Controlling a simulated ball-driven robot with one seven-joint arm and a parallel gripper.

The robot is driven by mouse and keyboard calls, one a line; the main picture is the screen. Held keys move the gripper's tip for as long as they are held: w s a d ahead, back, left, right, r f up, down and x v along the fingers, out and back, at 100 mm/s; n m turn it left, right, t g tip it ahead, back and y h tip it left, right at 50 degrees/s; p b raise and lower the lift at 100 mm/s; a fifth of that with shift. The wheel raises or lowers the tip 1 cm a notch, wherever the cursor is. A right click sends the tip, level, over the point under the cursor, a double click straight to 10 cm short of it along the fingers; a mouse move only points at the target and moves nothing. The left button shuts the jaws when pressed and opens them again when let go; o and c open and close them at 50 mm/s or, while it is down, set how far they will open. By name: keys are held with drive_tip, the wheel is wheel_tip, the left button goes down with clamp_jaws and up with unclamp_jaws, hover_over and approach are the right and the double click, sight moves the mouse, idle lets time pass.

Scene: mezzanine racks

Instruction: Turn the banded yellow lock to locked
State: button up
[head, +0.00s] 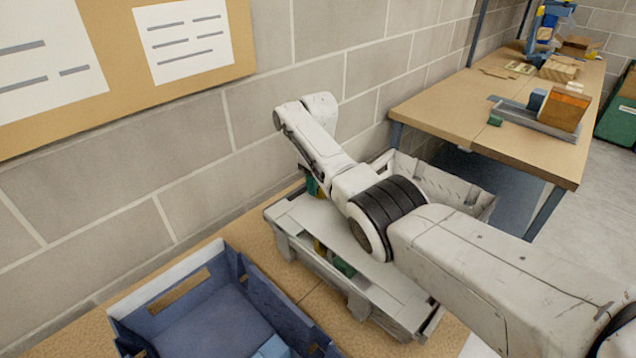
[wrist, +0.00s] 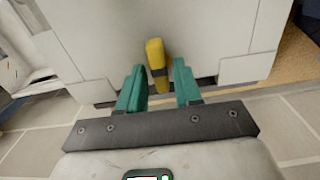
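My gripper (wrist: 158,68) is open, with one teal finger on each side of the lock. A narrow gap shows on the right; I cannot tell whether the left finger touches it. In the head view my arm hides most of the gripper and I cannot make out the lock clearly.
In the head view, a grey container (head: 290,250) stands under my arm on a tan surface by the block wall. A blue open crate (head: 125,310) is at the lower left. A workbench (head: 440,110) with boxes runs along the back right.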

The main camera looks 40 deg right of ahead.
drive_tip(key=shift+o, duration=0.6)
wheel_tip(320, 180, up, 11)
drive_tip(key=b, duration=0.1)
drive_tip(key=shift+f, duration=0.15)
idle(0.4)
